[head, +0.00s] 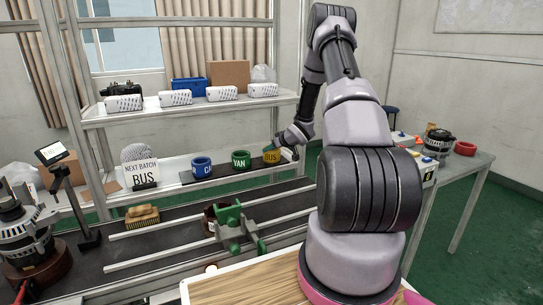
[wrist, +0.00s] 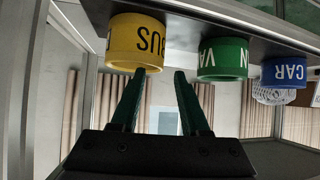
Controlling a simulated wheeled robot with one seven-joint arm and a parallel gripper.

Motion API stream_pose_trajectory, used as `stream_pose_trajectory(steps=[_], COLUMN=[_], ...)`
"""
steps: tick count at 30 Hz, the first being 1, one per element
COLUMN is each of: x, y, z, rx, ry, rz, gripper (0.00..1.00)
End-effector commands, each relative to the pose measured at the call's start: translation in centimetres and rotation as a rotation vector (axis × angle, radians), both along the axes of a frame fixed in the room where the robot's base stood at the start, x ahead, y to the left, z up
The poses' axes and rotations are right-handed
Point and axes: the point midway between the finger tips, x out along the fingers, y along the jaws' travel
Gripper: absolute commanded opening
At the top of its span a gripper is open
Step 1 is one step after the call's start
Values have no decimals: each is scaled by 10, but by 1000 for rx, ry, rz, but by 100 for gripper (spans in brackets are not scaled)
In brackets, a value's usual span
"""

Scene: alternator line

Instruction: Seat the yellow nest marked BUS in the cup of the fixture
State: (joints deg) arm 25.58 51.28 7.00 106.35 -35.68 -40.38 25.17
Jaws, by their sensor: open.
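The yellow nest marked BUS (head: 271,157) stands at the right end of a dark strip on the lower shelf. In the wrist view, which is upside down, the yellow nest (wrist: 122,42) is just beyond my open, empty gripper (wrist: 160,74). The left finger's tip overlaps the nest's rim; the other finger points at the gap beside it. I cannot tell whether they touch. In the head view my gripper (head: 287,149) is small and partly hidden at the nest's right side. The green fixture (head: 230,222) stands on the conveyor, with a dark red round part (head: 211,217) behind it; its cup is not clear.
A green VAN nest (head: 241,160) and a blue CAR nest (head: 201,168) stand left of the yellow one. A brush (head: 142,216) lies on the conveyor. The upper shelf (head: 190,109) holds several white boxes.

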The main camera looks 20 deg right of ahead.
Motion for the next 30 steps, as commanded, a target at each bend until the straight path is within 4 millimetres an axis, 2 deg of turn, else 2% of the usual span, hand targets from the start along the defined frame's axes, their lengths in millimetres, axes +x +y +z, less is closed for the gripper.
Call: stream_pose_trajectory(steps=[6,14,15,17,18,30], x=[22,25,24,24,24,24], y=[6,7,7,7,7,7], z=[-17,-18,-18,-18,-18,-19], rx=[-1,-1,-1,-1,-1,0], ry=[0,0,0,0,0,1], rz=[0,-1,-1,-1,-1,-1], gripper=[45,45,38,15,0,0])
